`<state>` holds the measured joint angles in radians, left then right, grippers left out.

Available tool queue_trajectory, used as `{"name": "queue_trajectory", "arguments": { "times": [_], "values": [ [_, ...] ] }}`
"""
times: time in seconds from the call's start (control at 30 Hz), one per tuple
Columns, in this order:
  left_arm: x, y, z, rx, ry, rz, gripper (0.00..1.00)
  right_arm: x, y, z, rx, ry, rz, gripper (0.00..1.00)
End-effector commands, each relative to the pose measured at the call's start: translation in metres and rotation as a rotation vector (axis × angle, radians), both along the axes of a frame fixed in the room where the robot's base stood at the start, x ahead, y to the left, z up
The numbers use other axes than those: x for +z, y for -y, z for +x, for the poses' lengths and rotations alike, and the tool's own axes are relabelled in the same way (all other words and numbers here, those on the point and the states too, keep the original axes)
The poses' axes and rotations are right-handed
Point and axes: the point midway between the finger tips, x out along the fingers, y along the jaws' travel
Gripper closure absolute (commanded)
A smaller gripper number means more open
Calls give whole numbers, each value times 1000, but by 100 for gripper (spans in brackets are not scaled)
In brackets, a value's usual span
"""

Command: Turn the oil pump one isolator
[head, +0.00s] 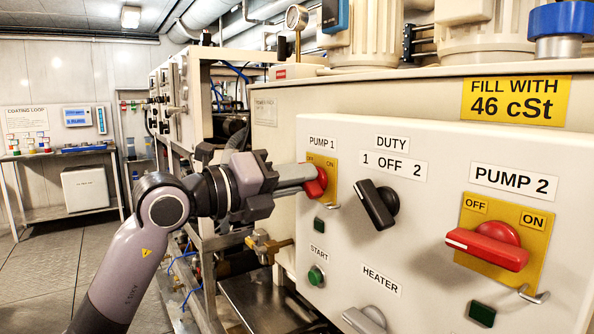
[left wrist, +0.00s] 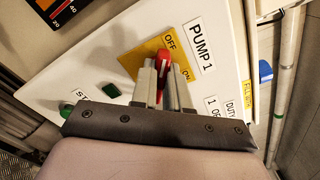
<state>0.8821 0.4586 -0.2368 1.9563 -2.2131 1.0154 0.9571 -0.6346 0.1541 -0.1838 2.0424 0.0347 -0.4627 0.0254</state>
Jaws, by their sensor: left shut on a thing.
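The pump 1 isolator is a red rotary handle (head: 316,183) on a yellow plate (head: 331,172) marked OFF and ON, under the PUMP 1 label on the white panel. My left gripper (head: 306,184) reaches it from the left and is shut on the red handle. In the left wrist view the handle (left wrist: 162,66) stands between the two grey fingers (left wrist: 160,80), pointing up toward the OFF mark. The fingers hide its lower part. My right gripper is in neither view.
Right of it on the panel (head: 345,250) are a black DUTY knob (head: 377,205), a red PUMP 2 handle (head: 490,246) and a grey HEATER knob (head: 366,320). A green START button (head: 316,276) sits below. Open floor (head: 60,270) lies at left.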

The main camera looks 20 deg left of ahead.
Motion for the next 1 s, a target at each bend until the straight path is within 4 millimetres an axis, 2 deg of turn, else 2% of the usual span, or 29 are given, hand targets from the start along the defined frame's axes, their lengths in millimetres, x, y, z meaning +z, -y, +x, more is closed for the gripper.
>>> {"name": "queue_trajectory", "arguments": {
  "times": [0.47,0.7,1.0],
  "values": [
    [1,-1,1,0,-272,-340,100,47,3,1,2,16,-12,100],
    [-1,-1,1,0,-362,-460,100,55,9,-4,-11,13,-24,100],
    [-5,-1,1,0,-416,-529,100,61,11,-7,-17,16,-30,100]
  ]
}}
